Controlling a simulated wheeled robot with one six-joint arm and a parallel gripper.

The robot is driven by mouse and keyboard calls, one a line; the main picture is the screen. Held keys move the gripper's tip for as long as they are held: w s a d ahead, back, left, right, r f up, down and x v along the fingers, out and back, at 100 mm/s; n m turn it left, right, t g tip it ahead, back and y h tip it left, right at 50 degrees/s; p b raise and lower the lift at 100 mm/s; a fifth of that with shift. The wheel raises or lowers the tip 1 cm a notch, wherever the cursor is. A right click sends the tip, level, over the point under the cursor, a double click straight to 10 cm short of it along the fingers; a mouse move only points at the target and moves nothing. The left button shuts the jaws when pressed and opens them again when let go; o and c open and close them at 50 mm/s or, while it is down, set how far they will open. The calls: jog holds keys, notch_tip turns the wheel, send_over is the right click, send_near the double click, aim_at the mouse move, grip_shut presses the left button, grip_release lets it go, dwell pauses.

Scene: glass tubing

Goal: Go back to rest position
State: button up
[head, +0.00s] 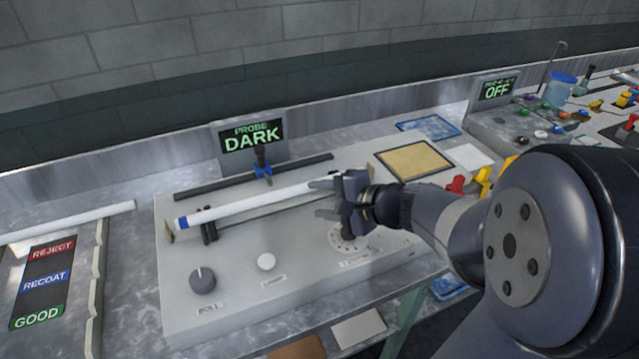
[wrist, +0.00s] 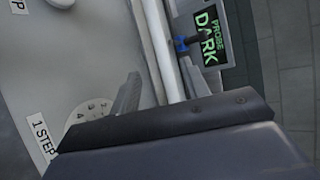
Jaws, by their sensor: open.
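My gripper (head: 330,198) is over the right part of the grey test bench (head: 240,325), with its jaws spread and nothing seen between them. A white glass tube (head: 250,203) with a blue end lies on the bench's supports. My gripper is close to the tube's right part and hides some of it; I cannot tell whether they touch. In the wrist view, one dark finger (wrist: 128,97) shows beside the white tube (wrist: 163,50). A dial marked 1 STEP (wrist: 95,110) is near that finger.
A display reading PROBE DARK (head: 252,136) stands behind the tube. A rack labelled REJECT, RECOAT and GOOD (head: 45,278) is at left, with another white tube (head: 70,222) behind it. A knob (head: 203,280) and a white button (head: 266,261) are in front. A tan pad (head: 413,160) is at right.

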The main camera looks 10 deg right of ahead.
aim_at(281, 198)
jog(key=p+x, duration=0.1)
jog(key=x, duration=1.1)
jog(key=shift+f+b, duration=0.3)
jog(key=shift+b, duration=0.05)
jog(key=shift+r+p, duration=0.3)
